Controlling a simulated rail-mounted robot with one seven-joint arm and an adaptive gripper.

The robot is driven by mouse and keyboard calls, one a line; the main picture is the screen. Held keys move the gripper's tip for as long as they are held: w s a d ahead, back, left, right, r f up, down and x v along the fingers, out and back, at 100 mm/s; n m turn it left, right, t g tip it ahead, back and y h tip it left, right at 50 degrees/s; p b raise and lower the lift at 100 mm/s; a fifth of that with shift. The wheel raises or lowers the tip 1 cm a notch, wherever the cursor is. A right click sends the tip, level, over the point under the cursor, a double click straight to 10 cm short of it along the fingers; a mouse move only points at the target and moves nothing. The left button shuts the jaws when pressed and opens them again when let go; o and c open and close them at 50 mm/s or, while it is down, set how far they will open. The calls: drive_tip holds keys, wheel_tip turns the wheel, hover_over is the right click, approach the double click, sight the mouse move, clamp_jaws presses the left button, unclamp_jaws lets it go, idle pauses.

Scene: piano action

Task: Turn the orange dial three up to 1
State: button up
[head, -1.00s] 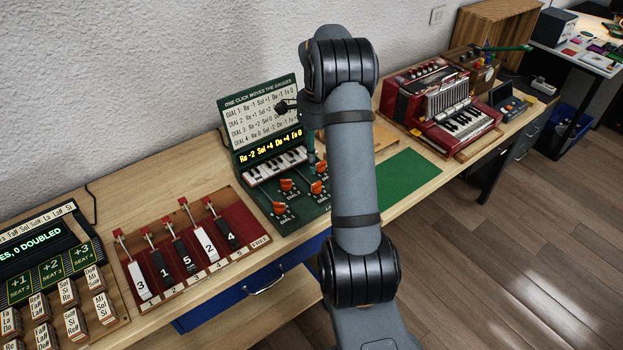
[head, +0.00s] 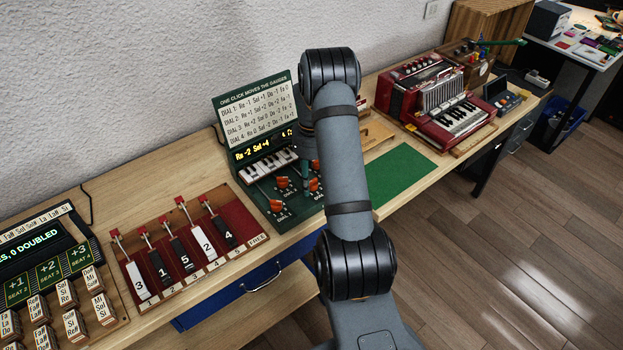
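The green gauge box stands against the wall, with a raised lid (head: 253,112) carrying a white chart and a lit yellow readout (head: 262,144). The readout starts "Re -2 Sol +4"; its right part is partly covered. Orange dials sit on the panel: one at front left (head: 276,205), one behind it (head: 282,182), one to the right (head: 314,185) and one partly hidden (head: 315,165). The small labels and pointer settings are too small to read surely. My gripper is mostly hidden behind my arm, near the dials' right side; its fingers and any contact are unclear.
A red lever board (head: 190,245) stands left of the box, with a block board (head: 60,290) farther left. A bare green mat (head: 402,177) lies to the right. A red accordion-like device (head: 440,105) stands beyond it.

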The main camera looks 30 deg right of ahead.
drive_tip(key=shift+c, duration=1.3)
drive_tip(key=c, duration=0.7)
clamp_jaws()
drive_tip(key=shift+n, duration=0.4)
drive_tip(key=n+b, duration=0.1)
drive_tip(key=n, duration=0.2)
drive_tip(key=shift+a+f+n+b, duration=0.1)
drive_tip(key=shift+n+b, duration=0.2)
drive_tip(key=shift+b, duration=0.1)
drive_tip(key=shift+s+n+b, duration=0.1)
drive_tip(key=shift+n+b, duration=0.35)
drive_tip(key=shift+n, duration=1.85)
drive_tip(key=o, duration=0.8)
unclamp_jaws()
drive_tip(key=shift+s, duration=0.1)
drive_tip(key=shift+o, duration=0.8)
